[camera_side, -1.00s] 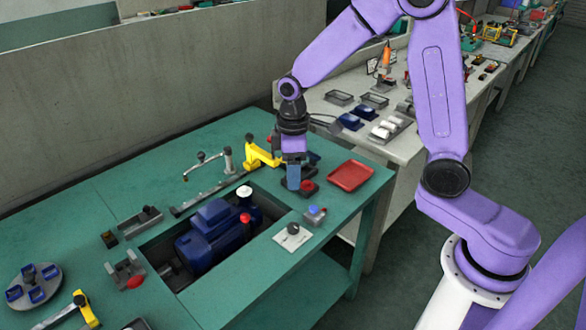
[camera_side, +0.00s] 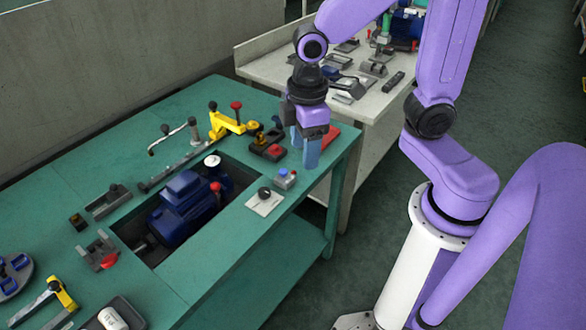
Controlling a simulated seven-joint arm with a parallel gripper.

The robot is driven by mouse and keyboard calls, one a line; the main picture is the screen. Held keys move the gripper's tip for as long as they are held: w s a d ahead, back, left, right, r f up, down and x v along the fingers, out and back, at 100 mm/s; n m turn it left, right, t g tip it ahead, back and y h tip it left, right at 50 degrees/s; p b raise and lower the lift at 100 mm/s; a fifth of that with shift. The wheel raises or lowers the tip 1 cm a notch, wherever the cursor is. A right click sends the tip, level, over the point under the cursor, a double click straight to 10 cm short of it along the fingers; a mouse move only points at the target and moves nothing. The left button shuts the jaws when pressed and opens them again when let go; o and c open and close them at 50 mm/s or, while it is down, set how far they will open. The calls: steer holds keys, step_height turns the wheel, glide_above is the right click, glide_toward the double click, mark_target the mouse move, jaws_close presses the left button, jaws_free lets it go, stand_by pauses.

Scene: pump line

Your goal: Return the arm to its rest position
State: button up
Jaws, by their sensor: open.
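My gripper (camera_side: 304,150) is open and empty, with its two blue fingers pointing down and apart. In the side view it hangs above the right end of the green bench (camera_side: 240,240), in front of the red tray (camera_side: 331,137), which it largely hides. A dark block with a red button (camera_side: 268,148) stands on the bench just left of the fingers, clear of them. My arm reaches in from the upper right.
A blue pump motor (camera_side: 186,205) sits in the bench cutout. A yellow clamp (camera_side: 228,125), a small box with a blue top (camera_side: 286,178) and a white plate with a black knob (camera_side: 264,202) stand near the gripper. A pale side bench (camera_side: 375,110) with loose parts lies behind.

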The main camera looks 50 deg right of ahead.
steer(key=s+d+r+n, duration=0.1)
steer(key=s+d, duration=0.2)
steer(key=s, duration=0.9)
steer(key=shift+s+d+r+n, duration=0.2)
steer(key=shift+s+d+n, duration=0.05)
steer(key=shift+n, duration=0.05)
